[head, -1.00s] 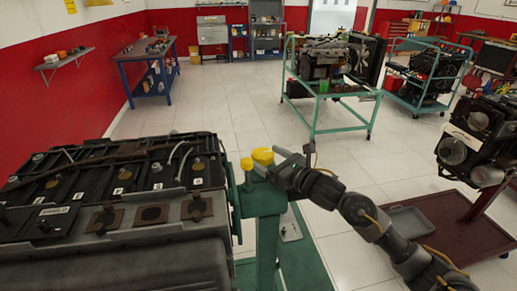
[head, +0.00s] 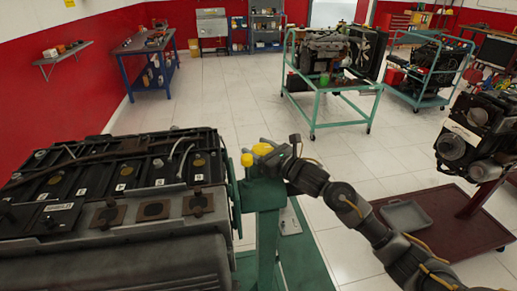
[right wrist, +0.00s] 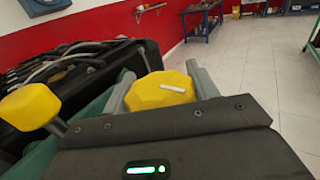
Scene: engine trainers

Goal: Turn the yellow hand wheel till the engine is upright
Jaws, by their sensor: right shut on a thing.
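The engine (head: 130,215) fills the lower left of the head view, dark on top with a grey side towards me. It is carried by a green stand (head: 264,197) at its right end. The yellow hand wheel shows as two yellow knobs on top of the stand. My right gripper (head: 270,150) is shut on the right-hand knob (head: 261,149). In the right wrist view that knob (right wrist: 160,88) sits between the two grey fingers. The other knob (right wrist: 30,106) stands free on the left, on a dark stem. My left gripper is not in view.
A green cart (head: 337,110) with an engine stands behind, and a second engine cart (head: 430,95) is to its right. A maroon stand (head: 430,215) with a grey tray (head: 403,215) is at the right. The tiled floor between is clear.

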